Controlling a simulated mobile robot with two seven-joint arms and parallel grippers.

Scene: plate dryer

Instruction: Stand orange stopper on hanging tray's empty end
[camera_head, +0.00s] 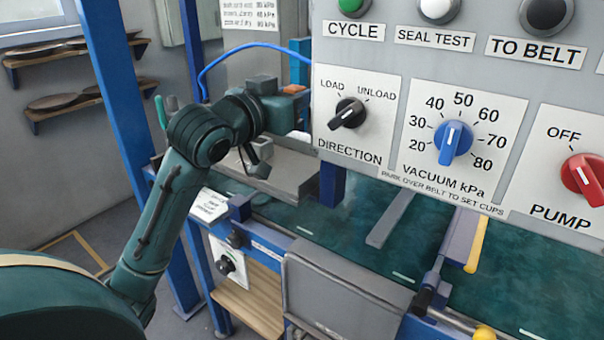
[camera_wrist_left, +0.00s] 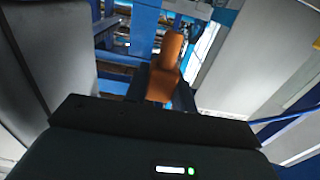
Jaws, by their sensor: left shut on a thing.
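The orange stopper (camera_wrist_left: 168,65) stands out between the two dark fingers of my left gripper (camera_wrist_left: 162,88) in the left wrist view. The gripper is shut on it. In the head view my left gripper (camera_head: 283,108) is beside the left edge of the control panel, and a small orange patch (camera_head: 294,89) shows at it, probably the stopper. Below it is a grey tray-like surface (camera_head: 290,168), partly hidden by my arm and the panel. I cannot tell whether this is the hanging tray or which end is empty. My right gripper is not in view.
The large control panel (camera_head: 385,172) with knobs and buttons fills the upper right, close to the gripper. A green belt (camera_head: 345,220) runs below it. A blue post (camera_head: 118,110) stands left of my arm. Pale panels (camera_wrist_left: 265,70) flank the stopper in the wrist view.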

